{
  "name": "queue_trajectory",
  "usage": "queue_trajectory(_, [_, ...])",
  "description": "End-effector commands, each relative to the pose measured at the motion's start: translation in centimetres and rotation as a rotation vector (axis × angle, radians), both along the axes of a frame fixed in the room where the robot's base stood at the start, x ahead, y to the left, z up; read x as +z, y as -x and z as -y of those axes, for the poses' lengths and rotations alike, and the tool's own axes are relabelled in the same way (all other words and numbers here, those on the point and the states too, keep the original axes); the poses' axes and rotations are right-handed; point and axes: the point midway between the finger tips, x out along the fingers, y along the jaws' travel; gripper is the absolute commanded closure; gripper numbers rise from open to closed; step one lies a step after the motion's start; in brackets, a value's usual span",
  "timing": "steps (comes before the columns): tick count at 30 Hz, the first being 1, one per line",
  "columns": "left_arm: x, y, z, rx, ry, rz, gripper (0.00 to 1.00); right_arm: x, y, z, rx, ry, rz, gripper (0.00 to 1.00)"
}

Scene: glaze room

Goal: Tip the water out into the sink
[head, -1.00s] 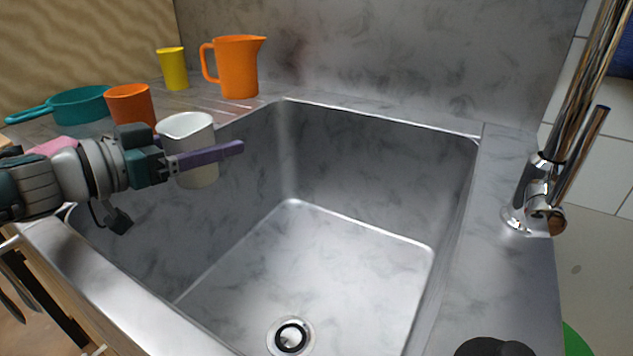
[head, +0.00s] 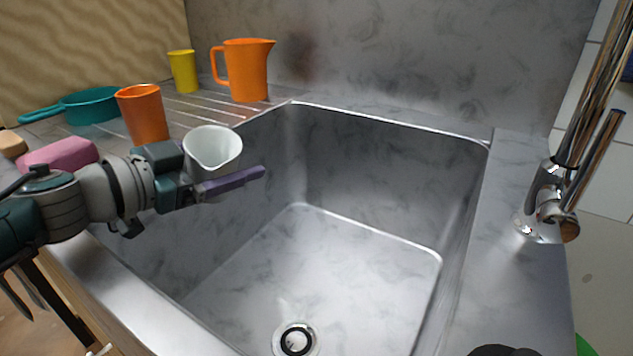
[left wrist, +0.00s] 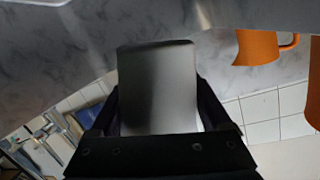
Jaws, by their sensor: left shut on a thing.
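A white cup with a pouring lip (head: 210,150) is held over the left side of the sink (head: 330,255). It is tilted, with its open mouth and lip turned towards me and down. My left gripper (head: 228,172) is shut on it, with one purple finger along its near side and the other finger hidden. In the left wrist view the cup (left wrist: 158,88) fills the space between the dark fingers. I cannot make out any water in the cup or a stream from it. The drain (head: 296,341) is at the sink's near end.
An orange cup (head: 143,115), a yellow cup (head: 183,72), an orange jug (head: 246,70), a teal pan (head: 92,104) and a pink block (head: 58,155) stand on the left drainboard. A chrome tap (head: 548,195) rises at the right. The basin is clear.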

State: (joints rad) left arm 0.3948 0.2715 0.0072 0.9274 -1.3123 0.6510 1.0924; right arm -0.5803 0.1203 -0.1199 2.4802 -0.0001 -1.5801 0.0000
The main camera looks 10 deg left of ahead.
Motion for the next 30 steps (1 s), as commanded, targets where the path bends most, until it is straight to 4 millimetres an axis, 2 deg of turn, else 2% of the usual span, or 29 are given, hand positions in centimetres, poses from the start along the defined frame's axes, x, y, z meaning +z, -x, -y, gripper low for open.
queue_trajectory(7, [0.8, 0.6, 1.2, 0.000, -0.142, 0.070, 0.74, 0.6, 0.0, 0.0, 0.000, 0.000, -0.001, 0.00])
queue_trajectory(14, [-0.5, 1.2, 2.4, 0.000, -0.277, 0.135, 0.74, -1.1, 0.0, 0.0, 0.000, 0.000, 0.000, 0.00])
queue_trajectory(17, [0.3, 1.2, 2.4, 0.001, -0.337, 0.166, 0.74, -1.0, 0.0, 0.0, 0.000, 0.000, -0.001, 0.00])
queue_trajectory(30, [1.1, 1.3, 2.6, 0.001, -0.565, 0.273, 0.74, -2.9, 0.0, 0.0, 0.000, -0.001, -0.001, 0.00])
